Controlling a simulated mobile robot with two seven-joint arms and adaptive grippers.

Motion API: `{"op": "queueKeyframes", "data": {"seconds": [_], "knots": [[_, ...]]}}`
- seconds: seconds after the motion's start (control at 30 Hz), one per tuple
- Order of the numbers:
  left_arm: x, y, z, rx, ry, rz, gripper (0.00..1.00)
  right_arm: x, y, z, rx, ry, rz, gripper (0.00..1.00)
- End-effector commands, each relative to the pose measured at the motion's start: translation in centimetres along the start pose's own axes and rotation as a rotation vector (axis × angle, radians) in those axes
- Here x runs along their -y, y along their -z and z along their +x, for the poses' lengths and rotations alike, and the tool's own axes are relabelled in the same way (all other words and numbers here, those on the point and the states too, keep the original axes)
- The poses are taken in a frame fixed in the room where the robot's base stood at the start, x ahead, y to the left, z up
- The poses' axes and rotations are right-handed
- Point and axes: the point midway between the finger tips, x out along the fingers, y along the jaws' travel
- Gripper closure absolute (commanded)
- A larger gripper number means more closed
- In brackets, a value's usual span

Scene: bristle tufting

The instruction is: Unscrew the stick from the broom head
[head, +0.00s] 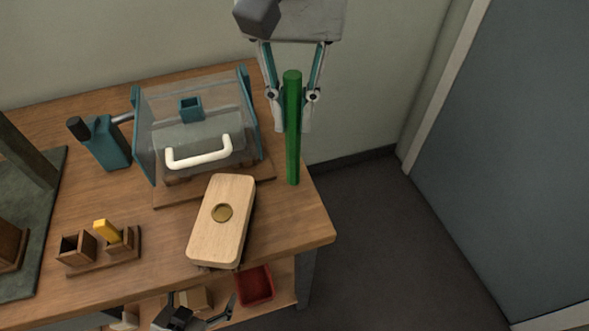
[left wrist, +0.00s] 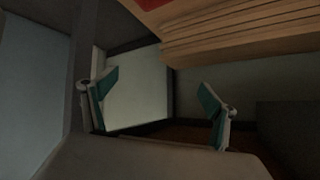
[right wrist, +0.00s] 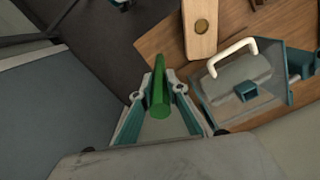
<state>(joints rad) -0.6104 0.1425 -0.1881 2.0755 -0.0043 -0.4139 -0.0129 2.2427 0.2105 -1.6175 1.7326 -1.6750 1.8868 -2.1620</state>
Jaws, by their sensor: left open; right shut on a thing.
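The green stick (head: 293,130) stands nearly upright in my right gripper (head: 291,97), whose fingers are shut on it. The right wrist view shows the stick (right wrist: 160,95) end-on between the fingers. The broom head (head: 232,196) is a pale wooden block with a round brass socket in its top, near the table's front edge. The socket is bare, and the stick is apart from the block, to its right. The broom head also shows in the right wrist view (right wrist: 201,45). My left gripper (left wrist: 160,85) is open and empty, low by the table's front. Bristles are mostly hidden.
A clear-shielded fixture with a white handle (head: 198,153) stands behind the broom head. A teal device (head: 106,143) and small wooden holders (head: 100,250) with a yellow piece are to the left. A red bin (head: 255,285) sits on a lower shelf. Open floor lies right of the table (head: 318,225).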

Motion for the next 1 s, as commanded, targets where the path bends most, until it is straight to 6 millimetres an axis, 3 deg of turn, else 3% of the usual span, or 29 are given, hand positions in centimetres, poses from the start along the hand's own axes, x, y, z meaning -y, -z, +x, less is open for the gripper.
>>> {"op": "queueKeyframes", "data": {"seconds": [0.1, 0.3, 0.57, 0.8, 1.0], "knots": [[-0.2, -0.2, 0.2, -0.001, -0.004, 0.002, 0.13, 0.0, 0.0, 3.4, 0.008, -0.001, -0.002, 1.00], [-0.3, 0.1, 0.4, -0.010, -0.006, 0.003, 0.13, 0.0, 0.0, 6.8, 0.004, 0.001, -0.002, 1.00], [-0.3, 0.1, 0.5, -0.012, -0.007, 0.003, 0.13, 0.0, 0.0, 8.4, 0.001, 0.000, -0.001, 1.00], [-0.5, 0.3, 0.5, -0.017, -0.010, 0.001, 0.13, 0.0, 0.0, 11.7, 0.003, 0.001, -0.003, 1.00], [-0.4, 1.1, 0.7, -0.032, -0.010, 0.006, 0.13, 0.0, 0.0, 11.8, -0.002, 0.001, -0.002, 1.00]]}}
